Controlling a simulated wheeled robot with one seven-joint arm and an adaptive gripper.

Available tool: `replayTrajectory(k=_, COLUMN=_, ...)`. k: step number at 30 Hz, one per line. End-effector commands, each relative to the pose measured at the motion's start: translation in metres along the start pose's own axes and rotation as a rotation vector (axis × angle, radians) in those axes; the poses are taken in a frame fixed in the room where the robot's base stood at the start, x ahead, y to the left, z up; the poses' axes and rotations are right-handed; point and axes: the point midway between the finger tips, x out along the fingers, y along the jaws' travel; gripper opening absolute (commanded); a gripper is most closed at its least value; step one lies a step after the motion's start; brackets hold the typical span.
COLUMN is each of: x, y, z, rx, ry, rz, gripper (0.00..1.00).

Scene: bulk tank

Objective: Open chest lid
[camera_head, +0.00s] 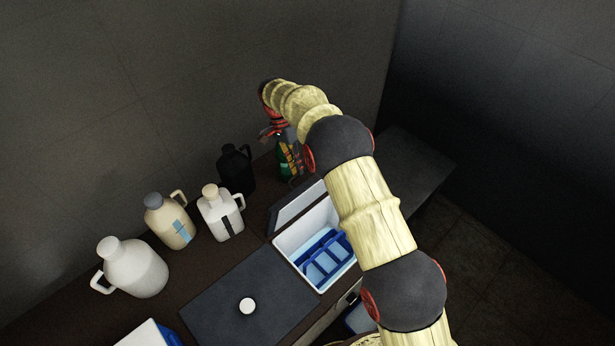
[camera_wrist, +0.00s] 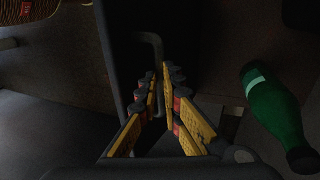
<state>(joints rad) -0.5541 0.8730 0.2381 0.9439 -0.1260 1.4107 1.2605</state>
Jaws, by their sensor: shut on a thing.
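The chest (camera_head: 283,244) is a white box with a blue divided insert, on the dark counter in the head view. Its dark grey, pale-edged lid (camera_head: 296,208) stands raised at the back left side of the box, leaving the inside showing. My gripper (camera_head: 292,163) is at the far end of the lid, partly hidden by my arm. In the wrist view my gripper (camera_wrist: 163,92) has its yellow fingers closed around a grey bar handle (camera_wrist: 156,43) on a dark panel, which looks like the lid. The finger contact is dim.
A green bottle (camera_wrist: 272,105) lies close to the right of my fingers in the wrist view. Along the wall stand a black jug (camera_head: 236,168), a white jug (camera_head: 220,212), a beige jug (camera_head: 169,221) and a larger white jug (camera_head: 136,268).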

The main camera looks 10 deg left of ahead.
Motion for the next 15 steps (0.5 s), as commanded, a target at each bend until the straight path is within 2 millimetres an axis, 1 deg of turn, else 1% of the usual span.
replayTrajectory(k=1, x=0.022, y=-0.007, z=0.004, rx=-0.006, ry=-0.01, rz=0.02, gripper=0.0)
replayTrajectory(k=9, x=0.017, y=-0.027, z=0.005, rx=-0.006, ry=-0.012, rz=0.024, gripper=0.0)
replayTrajectory(k=15, x=0.016, y=-0.032, z=0.005, rx=-0.006, ry=-0.013, rz=0.026, gripper=0.0)
